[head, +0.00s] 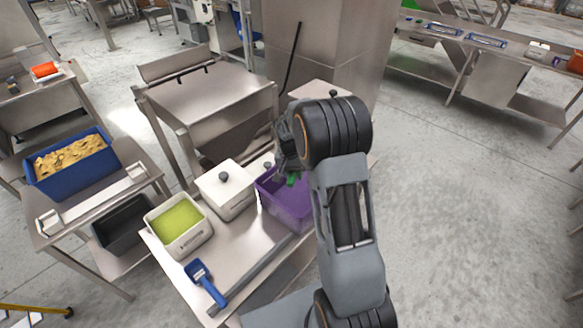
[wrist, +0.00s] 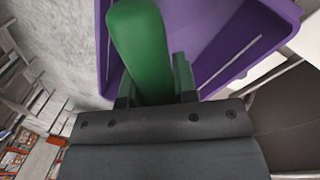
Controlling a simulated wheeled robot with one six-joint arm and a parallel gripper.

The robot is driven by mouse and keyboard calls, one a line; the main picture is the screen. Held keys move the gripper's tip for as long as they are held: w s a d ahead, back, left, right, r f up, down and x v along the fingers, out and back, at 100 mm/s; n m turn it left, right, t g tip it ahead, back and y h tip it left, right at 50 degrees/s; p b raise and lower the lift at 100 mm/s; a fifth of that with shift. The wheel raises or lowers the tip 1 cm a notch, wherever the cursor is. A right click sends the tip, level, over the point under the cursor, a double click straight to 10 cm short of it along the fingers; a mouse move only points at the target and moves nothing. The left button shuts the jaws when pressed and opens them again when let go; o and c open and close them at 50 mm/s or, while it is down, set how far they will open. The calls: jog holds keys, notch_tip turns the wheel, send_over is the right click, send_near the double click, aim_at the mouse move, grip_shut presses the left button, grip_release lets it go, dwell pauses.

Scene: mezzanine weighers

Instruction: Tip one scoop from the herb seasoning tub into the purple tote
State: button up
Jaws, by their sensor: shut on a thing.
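The purple tote (head: 287,208) stands on the steel table, partly hidden behind my arm; its inside and rim fill the top of the wrist view (wrist: 250,50). My gripper (head: 290,166) is over the tote. It is shut on a green scoop (wrist: 140,45), of which only a small green part shows in the head view (head: 292,179). I cannot tell whether the scoop holds anything. An open white tub (head: 192,239) with yellow-green contents, likely the herb seasoning, stands to the left on the same table. Its label is not readable.
A white lidded tub (head: 226,190) stands between the open tub and the tote. A blue scoop (head: 205,284) lies at the table's front. A blue bin (head: 72,183) of tan pieces is on the left table, above a dark bin (head: 122,224). Bare tabletop lies before the tubs.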

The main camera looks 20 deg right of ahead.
jog(key=f+t+y+b, duration=0.1)
jog(key=t+y+b, duration=0.1)
jog(key=f+y+b, duration=0.1)
jog(key=y, duration=0.1)
jog(key=shift+s+d+f+t, duration=0.2)
jog(key=shift+d+f+t, duration=0.1)
jog(key=shift+f+t, duration=0.1)
jog(key=y+b, duration=0.1)
jog(key=b, duration=0.1)
jog(key=t+y+b, duration=0.1)
jog(key=b, duration=0.2)
jog(key=shift+s+d+r+t, duration=0.15)
jog(key=shift+r+t, duration=0.15)
jog(key=shift+r, duration=0.05)
jog(key=y+b, duration=0.1)
jog(key=b, duration=0.1)
jog(key=t+y+b, duration=0.1)
jog(key=b, duration=0.1)
jog(key=t+y+b, duration=0.1)
jog(key=b, duration=0.1)
jog(key=shift+s+d+r+y, duration=0.2)
jog(key=shift+d+r+y, duration=0.05)
jog(key=shift+d+y, duration=0.15)
jog(key=y+b, duration=0.1)
jog(key=b, duration=0.1)
jog(key=t+y+b, duration=0.1)
jog(key=b, duration=0.1)
jog(key=shift+s+d+r+t+b, duration=0.1)
jog(key=shift+s+d+t+b, duration=0.05)
jog(key=shift+t+b, duration=0.2)
